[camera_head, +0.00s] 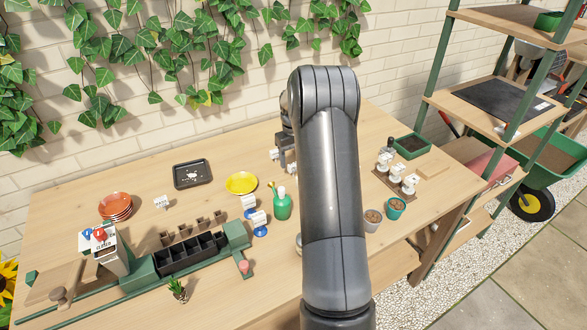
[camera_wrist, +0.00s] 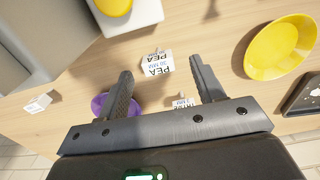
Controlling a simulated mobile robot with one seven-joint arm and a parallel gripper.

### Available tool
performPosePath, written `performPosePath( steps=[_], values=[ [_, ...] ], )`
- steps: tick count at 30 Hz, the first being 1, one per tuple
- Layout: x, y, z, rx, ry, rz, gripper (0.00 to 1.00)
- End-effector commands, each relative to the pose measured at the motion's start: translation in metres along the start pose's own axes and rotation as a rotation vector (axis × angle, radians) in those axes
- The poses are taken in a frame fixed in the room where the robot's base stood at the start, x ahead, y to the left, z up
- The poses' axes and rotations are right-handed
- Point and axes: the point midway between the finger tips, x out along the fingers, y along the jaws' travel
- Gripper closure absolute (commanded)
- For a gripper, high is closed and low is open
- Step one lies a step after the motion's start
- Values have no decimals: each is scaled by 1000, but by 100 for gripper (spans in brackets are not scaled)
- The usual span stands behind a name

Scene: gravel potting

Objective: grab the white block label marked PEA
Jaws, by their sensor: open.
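The white block label marked PEA (camera_wrist: 157,64) lies on the wooden table in the wrist view, with "30 MM" also printed on it. My gripper (camera_wrist: 161,70) is open, its two dark fingers spread on either side of the block in the picture. I cannot tell how far above the block they are. In the head view my arm hides much of the gripper, and small white blocks (camera_head: 274,154) show beside it. I cannot read which one is PEA there.
Another white printed label (camera_wrist: 183,102) shows between the fingers, partly hidden. A purple object (camera_wrist: 99,104) lies behind the left finger. A yellow dish (camera_wrist: 280,47) is at right, near a black tray (camera_head: 192,174). Bare table lies between block and dish.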

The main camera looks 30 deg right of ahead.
Motion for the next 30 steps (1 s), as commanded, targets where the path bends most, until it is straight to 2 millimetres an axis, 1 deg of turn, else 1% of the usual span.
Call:
performPosePath(
  steps=[8,15,18,23,30],
  values=[
    [20,1,-1,0,-1,0,38],
    [55,3,-4,0,-2,-1,38],
    [60,4,-4,0,1,1,38],
    [59,4,-4,0,1,1,38],
    [59,3,-4,0,1,1,57]
  ],
)
